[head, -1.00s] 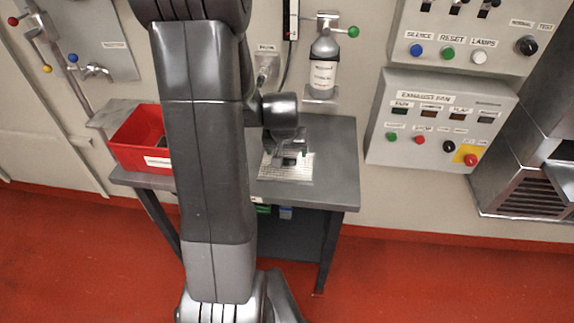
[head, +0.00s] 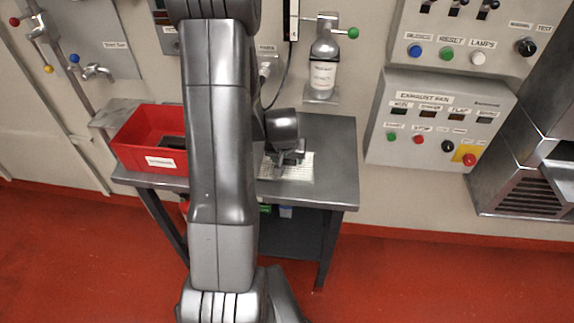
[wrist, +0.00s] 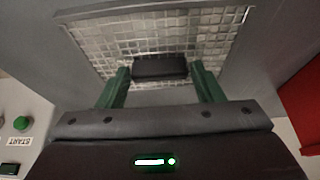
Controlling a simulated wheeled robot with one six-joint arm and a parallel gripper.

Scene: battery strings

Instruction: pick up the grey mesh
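The grey mesh (head: 297,172) lies flat on the grey table, a pale square with a fine grid. In the wrist view the mesh (wrist: 95,40) fills the upper middle, with a dark block (wrist: 160,68) at its middle; I cannot tell whether the block is part of it. My gripper (wrist: 160,78) is open, its green fingers on either side of the block with narrow gaps. In the head view my gripper (head: 287,160) is low over the mesh and hides part of it.
A red bin (head: 130,150) with something dark inside stands at the table's left, partly behind my arm. The table (head: 335,165) is clear right of the mesh. A bottle (head: 322,75) hangs on the wall behind, and control panels (head: 440,118) are at the right.

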